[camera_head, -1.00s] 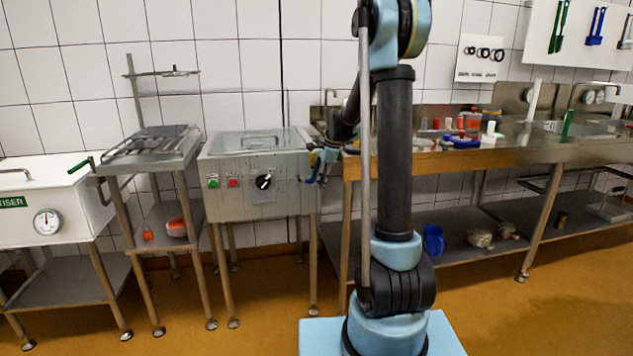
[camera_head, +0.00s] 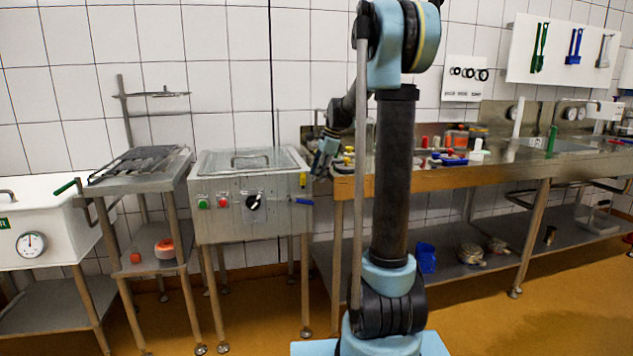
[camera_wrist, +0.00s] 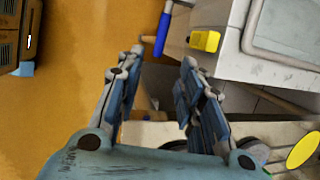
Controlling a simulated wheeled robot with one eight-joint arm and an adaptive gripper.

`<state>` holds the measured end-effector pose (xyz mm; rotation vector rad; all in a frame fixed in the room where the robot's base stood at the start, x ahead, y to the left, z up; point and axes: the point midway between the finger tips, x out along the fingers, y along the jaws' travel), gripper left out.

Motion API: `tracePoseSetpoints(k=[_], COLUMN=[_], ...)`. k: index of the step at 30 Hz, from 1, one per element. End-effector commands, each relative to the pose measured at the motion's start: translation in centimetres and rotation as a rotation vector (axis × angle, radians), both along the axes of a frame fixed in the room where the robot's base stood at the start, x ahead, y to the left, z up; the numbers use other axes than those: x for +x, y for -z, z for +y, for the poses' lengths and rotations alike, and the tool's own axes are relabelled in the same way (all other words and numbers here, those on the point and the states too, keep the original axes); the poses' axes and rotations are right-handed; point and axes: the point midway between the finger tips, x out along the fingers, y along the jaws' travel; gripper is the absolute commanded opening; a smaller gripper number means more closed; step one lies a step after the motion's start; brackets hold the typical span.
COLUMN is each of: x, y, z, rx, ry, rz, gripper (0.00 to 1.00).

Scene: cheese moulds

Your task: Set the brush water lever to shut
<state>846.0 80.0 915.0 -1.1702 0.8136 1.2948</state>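A lever with a blue handle (camera_head: 302,201) sticks out sideways at the right front of the steel cabinet (camera_head: 225,222), and it is roughly level. It also shows at the top of the wrist view (camera_wrist: 163,34). I cannot read a label for it. My gripper (camera_head: 321,168) is above and right of the lever, by the cabinet's right edge. In the wrist view my gripper (camera_wrist: 163,58) is open, with nothing between its fingers. The blue handle lies beyond the fingertips, apart from them.
A yellow block (camera_wrist: 204,41) sits on the cabinet near the lever. The cabinet front has green and red buttons and a black knob (camera_head: 253,202). A steel counter (camera_head: 465,172) with several small items stands close on the right. The floor in front is clear.

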Motion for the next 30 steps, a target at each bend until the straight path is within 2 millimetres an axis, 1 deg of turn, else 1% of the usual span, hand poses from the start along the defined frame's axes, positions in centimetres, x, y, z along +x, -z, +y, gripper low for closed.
tracePoseSetpoints(k=[8, 9, 11, 12, 13, 14, 17, 30], x=[0.0, 0.0, 0.0, 0.0, 0.0, 0.0, 0.1, 0.5], y=[-0.1, -0.1, -0.1, -0.2, -0.2, -0.3, -0.6, -2.7], z=[0.0, 0.0, 0.0, 0.0, 0.0, 0.0, -0.1, -0.2], rx=[0.000, 0.000, -0.002, -0.004, -0.007, -0.011, -0.030, -0.153], ry=[0.000, -0.001, -0.009, -0.026, -0.044, -0.068, -0.192, -0.961], rz=[0.000, 0.000, -0.003, -0.008, -0.013, -0.020, -0.058, -0.289], gripper=[0.35, 0.26, 0.12, 0.03, 0.00, 0.00, 0.00, 0.00])
